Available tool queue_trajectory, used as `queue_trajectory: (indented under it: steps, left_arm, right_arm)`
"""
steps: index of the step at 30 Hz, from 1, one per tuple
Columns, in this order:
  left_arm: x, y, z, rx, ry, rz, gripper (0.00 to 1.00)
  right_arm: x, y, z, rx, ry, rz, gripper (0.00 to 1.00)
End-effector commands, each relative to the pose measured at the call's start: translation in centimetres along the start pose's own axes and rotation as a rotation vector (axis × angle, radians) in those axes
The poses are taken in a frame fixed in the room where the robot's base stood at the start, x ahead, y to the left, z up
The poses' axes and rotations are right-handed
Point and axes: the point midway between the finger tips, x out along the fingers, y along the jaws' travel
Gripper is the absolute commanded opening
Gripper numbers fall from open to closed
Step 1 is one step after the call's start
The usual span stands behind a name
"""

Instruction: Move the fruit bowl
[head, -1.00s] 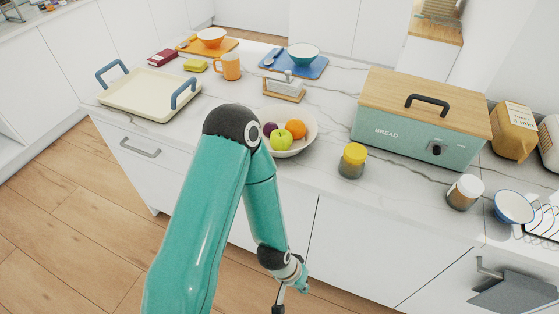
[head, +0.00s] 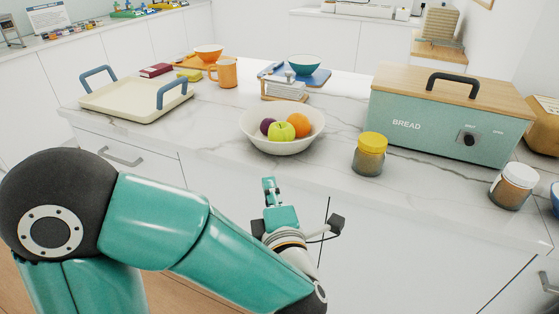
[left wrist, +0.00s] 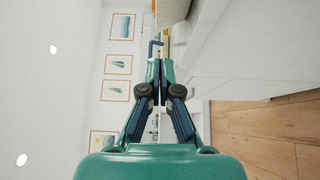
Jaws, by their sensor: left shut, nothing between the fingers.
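The fruit bowl (head: 282,146) is a cream bowl near the front edge of the marble counter in the head view. It holds a green apple (head: 281,131), an orange (head: 297,124) and a dark purple fruit (head: 267,126). My left gripper (head: 268,184) is in front of the counter, below and slightly left of the bowl in the picture, apart from it. Its fingers are shut and empty, and they also show closed together in the left wrist view (left wrist: 160,66). The right gripper is not in view.
A cream tray with blue handles (head: 135,99) stands left on the counter. A yellow-lidded jar (head: 370,155) and the bread box (head: 445,122) stand right of the bowl. A card holder (head: 285,90) is behind it. Bare marble (head: 215,125) lies left of the bowl.

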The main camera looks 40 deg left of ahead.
Motion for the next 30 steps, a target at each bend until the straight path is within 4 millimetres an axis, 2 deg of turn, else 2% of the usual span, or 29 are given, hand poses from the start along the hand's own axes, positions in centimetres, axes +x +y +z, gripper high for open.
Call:
queue_trajectory:
  steps: [4,9,19,27,30]
  left_arm:
    - [2.0,0.1,-0.2,0.004,0.006,-0.002,0.0]
    - [2.7,0.9,0.2,0.015,0.005,0.004,0.0]
    - [4.3,0.7,0.1,0.012,0.0,-0.004,0.0]
    - [9.7,0.2,0.0,0.005,0.002,-0.001,0.0]
    - [10.6,0.2,1.6,0.006,-0.004,-0.001,0.0]
  right_arm:
    - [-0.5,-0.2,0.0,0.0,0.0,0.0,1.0]
    - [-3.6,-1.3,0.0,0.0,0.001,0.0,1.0]
    - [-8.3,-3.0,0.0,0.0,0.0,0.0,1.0]
    - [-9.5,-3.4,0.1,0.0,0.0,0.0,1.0]
    - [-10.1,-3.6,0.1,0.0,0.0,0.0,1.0]
